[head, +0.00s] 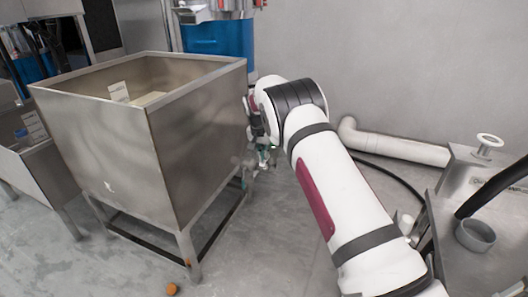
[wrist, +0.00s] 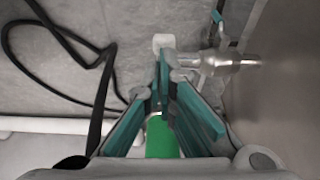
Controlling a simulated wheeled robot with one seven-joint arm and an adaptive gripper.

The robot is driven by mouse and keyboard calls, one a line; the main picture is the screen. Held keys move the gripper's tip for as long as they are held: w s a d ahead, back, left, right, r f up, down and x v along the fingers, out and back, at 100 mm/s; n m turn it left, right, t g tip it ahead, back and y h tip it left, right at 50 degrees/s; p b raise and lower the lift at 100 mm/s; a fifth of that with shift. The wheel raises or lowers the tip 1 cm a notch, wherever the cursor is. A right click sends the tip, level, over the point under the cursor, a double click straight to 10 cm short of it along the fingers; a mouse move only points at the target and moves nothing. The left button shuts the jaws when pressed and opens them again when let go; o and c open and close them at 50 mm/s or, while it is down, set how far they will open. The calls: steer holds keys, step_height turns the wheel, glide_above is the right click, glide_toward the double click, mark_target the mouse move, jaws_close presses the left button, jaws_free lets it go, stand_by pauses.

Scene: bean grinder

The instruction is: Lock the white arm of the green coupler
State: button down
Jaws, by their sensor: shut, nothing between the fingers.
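The green coupler (wrist: 161,138) shows in the wrist view as a green piece low in the middle, between and behind my finger links, mostly hidden. A small white piece (wrist: 163,43), perhaps its white arm, shows just beyond the fingertips; I cannot tell whether they touch it or how the arm is set. My gripper (wrist: 163,82), with teal fingers, is shut and empty. In the head view my gripper (head: 262,152) is low beside the right wall of the steel bin, small and partly hidden by my arm.
A metal pipe fitting (wrist: 228,64) lies right of the fingertips, close to a steel wall (wrist: 278,85). The open steel bin (head: 110,140) stands left of my arm. A black hose (wrist: 105,75) loops over the floor. A steel stand (head: 455,225) is at right.

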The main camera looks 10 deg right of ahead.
mark_target(263, 163)
steer(key=shift+s+a+f+t+h+b, duration=0.15)
steer(key=shift+s+f+t+h+b, duration=0.05)
steer(key=shift+f+t+h+b, duration=0.25)
stand_by(0.6)
steer(key=shift+s+a+f, duration=0.15)
steer(key=shift+s+f, duration=0.05)
steer(key=shift+f, duration=0.3)
steer(key=shift+s+a+f, duration=0.1)
steer(key=shift+s+f, duration=0.05)
steer(key=shift+f, duration=0.3)
steer(key=shift+s+f, duration=0.1)
steer(key=shift+f, duration=0.75)
steer(key=shift+b+x, duration=0.75)
steer(key=shift+x, duration=1.85)
steer(key=shift+r, duration=0.15)
